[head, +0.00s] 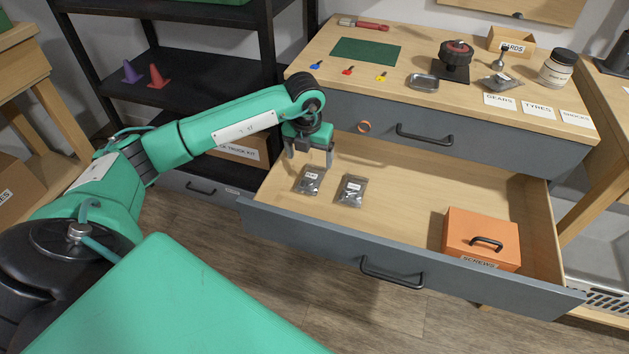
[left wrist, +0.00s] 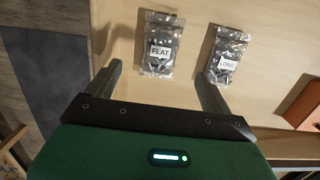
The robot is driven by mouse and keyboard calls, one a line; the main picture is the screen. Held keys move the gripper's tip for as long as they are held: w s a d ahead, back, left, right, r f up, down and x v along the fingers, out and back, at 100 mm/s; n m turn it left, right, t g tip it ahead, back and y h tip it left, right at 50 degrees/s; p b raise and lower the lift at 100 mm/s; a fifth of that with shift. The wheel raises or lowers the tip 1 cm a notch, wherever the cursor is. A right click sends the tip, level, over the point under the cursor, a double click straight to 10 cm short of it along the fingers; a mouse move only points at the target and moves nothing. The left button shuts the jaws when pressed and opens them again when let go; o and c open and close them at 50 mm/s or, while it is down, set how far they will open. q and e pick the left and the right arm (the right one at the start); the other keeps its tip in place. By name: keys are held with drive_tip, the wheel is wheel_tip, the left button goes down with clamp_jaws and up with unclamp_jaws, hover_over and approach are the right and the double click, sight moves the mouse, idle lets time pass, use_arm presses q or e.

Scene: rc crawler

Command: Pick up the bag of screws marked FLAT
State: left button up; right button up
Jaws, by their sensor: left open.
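The FLAT bag of screws (left wrist: 160,52), a clear bag with dark contents and a white label, lies on the floor of the open drawer. In the head view it is the left bag (head: 309,182). The LONG bag (left wrist: 226,60) lies to its right, also seen in the head view (head: 351,191). My left gripper (head: 310,156) points down above the drawer's left part, over the back of the FLAT bag. In the left wrist view its fingers (left wrist: 159,72) are apart and empty, with the FLAT bag ahead between their lines. My right gripper is not in view.
The open drawer (head: 415,190) has a raised front wall with a handle. An orange SCREWS box (head: 481,236) stands in its right end. The worktop (head: 440,105) above holds a green mat (head: 366,51), keys and a tray. The drawer's middle is clear.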

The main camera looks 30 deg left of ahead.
sight(311, 176)
use_arm(q)
drive_tip(key=f, duration=0.5)
drive_tip(key=w+f+b, duration=0.1)
drive_tip(key=f, duration=0.2)
drive_tip(key=shift+f, duration=0.1)
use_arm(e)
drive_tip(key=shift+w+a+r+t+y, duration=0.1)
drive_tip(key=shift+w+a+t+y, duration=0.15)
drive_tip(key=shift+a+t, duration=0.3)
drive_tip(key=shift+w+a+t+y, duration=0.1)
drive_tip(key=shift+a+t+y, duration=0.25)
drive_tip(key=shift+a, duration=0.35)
use_arm(q)
drive_tip(key=c, duration=1.1)
